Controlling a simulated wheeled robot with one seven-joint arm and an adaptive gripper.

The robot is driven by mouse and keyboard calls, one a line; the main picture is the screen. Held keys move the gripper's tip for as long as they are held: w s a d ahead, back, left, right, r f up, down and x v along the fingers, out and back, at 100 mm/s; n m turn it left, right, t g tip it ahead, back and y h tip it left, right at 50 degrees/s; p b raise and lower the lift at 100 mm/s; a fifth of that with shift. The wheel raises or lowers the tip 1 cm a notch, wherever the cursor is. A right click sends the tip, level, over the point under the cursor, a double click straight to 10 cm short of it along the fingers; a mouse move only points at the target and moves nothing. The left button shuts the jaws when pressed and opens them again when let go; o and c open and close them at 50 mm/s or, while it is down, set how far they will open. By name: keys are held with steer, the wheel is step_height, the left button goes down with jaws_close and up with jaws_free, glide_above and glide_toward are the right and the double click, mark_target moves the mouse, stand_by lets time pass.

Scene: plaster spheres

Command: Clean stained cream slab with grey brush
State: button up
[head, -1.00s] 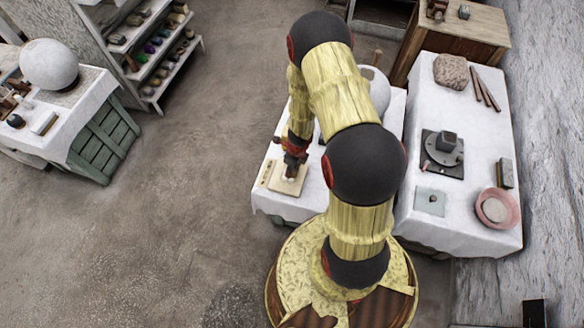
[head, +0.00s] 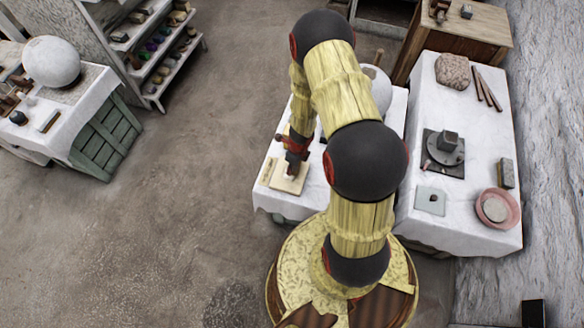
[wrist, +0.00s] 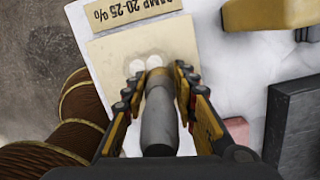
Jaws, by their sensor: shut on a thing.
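The cream slab (head: 286,182) lies flat on the white-covered table in the middle of the head view. It fills the upper middle of the wrist view (wrist: 112,58). Two whitish round spots (wrist: 144,65) show on the slab just beyond the tip of the grey brush. In the head view my gripper (head: 294,158) is above the slab, and the brush is mostly hidden.
A label strip reading "DAMP 20-25 %" (wrist: 125,12) lies beside the slab. A dark block (wrist: 292,125) and a yellowish block (wrist: 258,12) are to the right. A pale sphere (head: 378,88) stands behind my arm. The right-hand table holds a pink bowl (head: 511,213).

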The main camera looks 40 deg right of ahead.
steer(key=shift+w+d+p, duration=0.4)
steer(key=shift+d, duration=0.1)
steer(key=shift+s, duration=0.1)
steer(key=shift+s+a+r, duration=0.4)
steer(key=shift+a+r, duration=0.2)
steer(key=shift+r, duration=0.1)
steer(key=shift+f+b, duration=0.6)
steer(key=shift+f, duration=0.2)
steer(key=shift+s+a, duration=0.1)
steer(key=shift+s+a+b, duration=0.4)
steer(key=shift+a+b, duration=0.1)
